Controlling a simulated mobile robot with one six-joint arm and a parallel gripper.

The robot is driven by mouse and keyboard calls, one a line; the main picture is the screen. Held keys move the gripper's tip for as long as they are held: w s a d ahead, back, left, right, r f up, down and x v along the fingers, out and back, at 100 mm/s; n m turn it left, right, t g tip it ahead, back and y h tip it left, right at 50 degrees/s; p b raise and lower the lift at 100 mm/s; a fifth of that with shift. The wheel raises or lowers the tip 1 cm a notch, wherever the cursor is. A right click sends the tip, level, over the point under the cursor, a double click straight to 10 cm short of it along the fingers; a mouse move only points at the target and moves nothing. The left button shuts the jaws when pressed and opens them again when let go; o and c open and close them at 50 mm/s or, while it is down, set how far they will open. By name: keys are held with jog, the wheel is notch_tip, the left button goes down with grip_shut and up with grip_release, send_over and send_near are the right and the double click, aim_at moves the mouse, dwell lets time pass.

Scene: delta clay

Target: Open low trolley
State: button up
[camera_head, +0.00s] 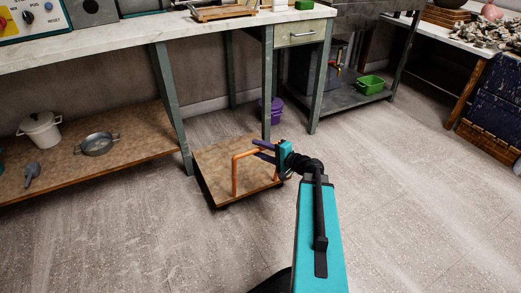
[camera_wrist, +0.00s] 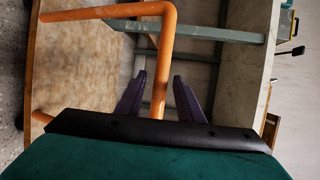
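The low trolley (camera_head: 212,165) is a flat brown wooden platform close to the floor, partly under the workbench. An orange tubular handle (camera_head: 235,177) rises from it. The handle also shows in the wrist view (camera_wrist: 165,50), with the trolley's deck (camera_wrist: 75,65) to its left. My gripper (camera_head: 261,149) is at the handle's upper bar. In the wrist view its two dark purple fingers (camera_wrist: 159,92) stand apart, one on each side of the orange bar, with visible gaps. My gripper and arm hide part of the handle and deck in the head view.
The workbench (camera_head: 110,47) with green-grey legs stands over the trolley's back. A lower shelf (camera_head: 95,178) at left holds a white pot (camera_head: 40,131) and a metal pan (camera_head: 97,144). A purple bucket (camera_head: 276,110) stands behind the trolley. The floor (camera_head: 410,200) at right is clear.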

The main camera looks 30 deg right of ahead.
jog(key=p+v, duration=0.5)
jog(key=v, duration=0.8)
jog(key=shift+s, duration=0.35)
jog(key=shift+r+p, duration=0.2)
jog(key=shift+p, duration=0.1)
